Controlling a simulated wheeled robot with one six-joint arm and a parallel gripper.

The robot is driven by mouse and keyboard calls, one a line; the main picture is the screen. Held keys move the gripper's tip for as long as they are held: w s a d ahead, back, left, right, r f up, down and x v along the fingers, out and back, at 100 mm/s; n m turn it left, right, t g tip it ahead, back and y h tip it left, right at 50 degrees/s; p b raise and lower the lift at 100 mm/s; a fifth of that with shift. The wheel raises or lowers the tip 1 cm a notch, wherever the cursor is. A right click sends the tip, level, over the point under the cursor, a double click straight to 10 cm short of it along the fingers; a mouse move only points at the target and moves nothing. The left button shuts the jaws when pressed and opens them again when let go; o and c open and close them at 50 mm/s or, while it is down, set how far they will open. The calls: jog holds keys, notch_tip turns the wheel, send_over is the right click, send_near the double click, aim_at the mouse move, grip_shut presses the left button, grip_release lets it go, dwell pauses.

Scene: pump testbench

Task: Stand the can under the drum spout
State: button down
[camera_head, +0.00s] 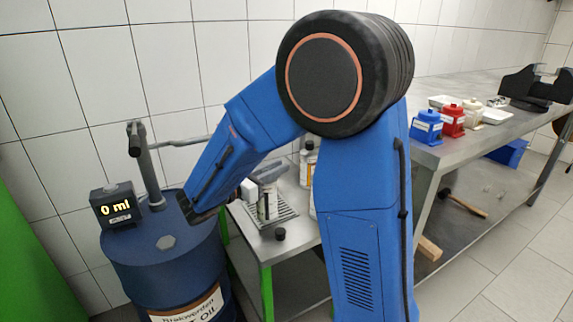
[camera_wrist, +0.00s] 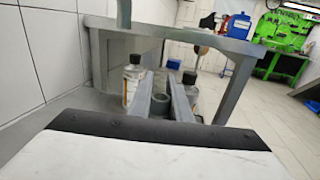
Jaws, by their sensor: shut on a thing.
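The blue drum (camera_head: 165,250) stands at the left in the head view with a pump on top. Its grey spout pipe (camera_head: 182,143) runs right and passes behind my arm, so its outlet is hidden there. My gripper (camera_head: 268,175) is partly hidden by my forearm, over the small bench. It is shut on the can (camera_head: 268,207), which appears upright at the drip grate. In the wrist view the can's round grey top (camera_wrist: 160,101) sits between the two fingers (camera_wrist: 162,92). I cannot tell whether its base touches the grate.
The drip grate (camera_head: 287,212) lies on the small metal bench (camera_head: 300,235), with a black cap (camera_head: 280,234) in front. A bottle (camera_head: 308,160) stands behind the can. A display (camera_head: 117,205) reads 0 ml. The long workbench (camera_head: 440,155) holds coloured containers.

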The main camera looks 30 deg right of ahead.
jog(key=shift+a+r, duration=0.1)
jog(key=shift+a, duration=0.55)
jog(key=w+a+r, duration=0.3)
jog(key=a+r, duration=0.2)
jog(key=a, duration=0.3)
jog(key=w+d+f, duration=0.3)
jog(key=d+f, duration=0.4)
jog(key=d, duration=0.5)
jog(key=shift+w+d+f, duration=0.35)
jog(key=shift+w+d, duration=0.05)
jog(key=shift+f, duration=0.1)
jog(key=c, duration=1.6)
grip_release()
jog(key=shift+c, duration=0.2)
